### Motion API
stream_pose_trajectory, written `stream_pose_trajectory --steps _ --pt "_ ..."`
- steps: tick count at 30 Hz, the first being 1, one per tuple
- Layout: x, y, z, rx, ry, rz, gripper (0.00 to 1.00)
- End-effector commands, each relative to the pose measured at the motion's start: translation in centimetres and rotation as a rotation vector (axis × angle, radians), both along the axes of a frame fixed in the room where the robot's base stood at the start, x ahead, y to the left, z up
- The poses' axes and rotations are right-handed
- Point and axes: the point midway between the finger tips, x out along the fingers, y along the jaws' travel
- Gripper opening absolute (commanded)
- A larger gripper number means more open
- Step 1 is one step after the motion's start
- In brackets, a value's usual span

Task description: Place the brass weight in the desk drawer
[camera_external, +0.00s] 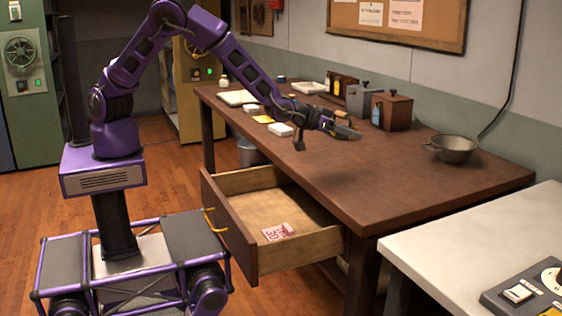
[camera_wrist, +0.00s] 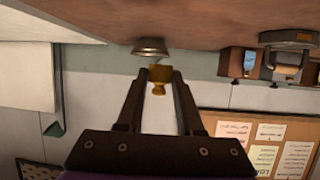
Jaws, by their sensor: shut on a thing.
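The brass weight (camera_wrist: 158,80) is a small gold-coloured piece with a wide block and a narrower knob. In the wrist view it sits between the fingertips of my gripper (camera_wrist: 160,78), which is shut on it. In the external view my gripper (camera_external: 350,132) is above the brown desk (camera_external: 400,180), near the wooden boxes, and the weight is too small to make out surely. The desk drawer (camera_external: 250,207) is pulled open at the desk's front, below and left of my gripper. A red-and-white paper piece (camera_external: 278,231) lies in it.
A metal bowl (camera_external: 452,148) stands on the desk's right side. Several small boxes, among them a brown one (camera_external: 391,111), stand at the back. Papers and a white pad (camera_external: 281,129) lie to the left. A white counter (camera_external: 470,250) is at front right. The desk's front middle is clear.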

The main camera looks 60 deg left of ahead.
Motion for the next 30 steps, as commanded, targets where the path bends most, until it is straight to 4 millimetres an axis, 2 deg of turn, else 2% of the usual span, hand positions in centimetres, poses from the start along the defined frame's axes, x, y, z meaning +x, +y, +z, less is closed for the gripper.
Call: stream_pose_trajectory --steps 5,12,17,24,30 --pt "0.0 0.1 -0.5 0.002 0.000 0.000 0.00" --pt "0.0 0.2 -4.3 0.003 0.002 0.002 0.00" --pt "0.0 0.1 -5.8 0.002 0.000 0.000 0.00" --pt "0.0 0.1 -9.4 0.002 0.001 0.000 0.00" --pt "0.0 0.1 -9.6 0.000 -0.002 0.000 0.00"
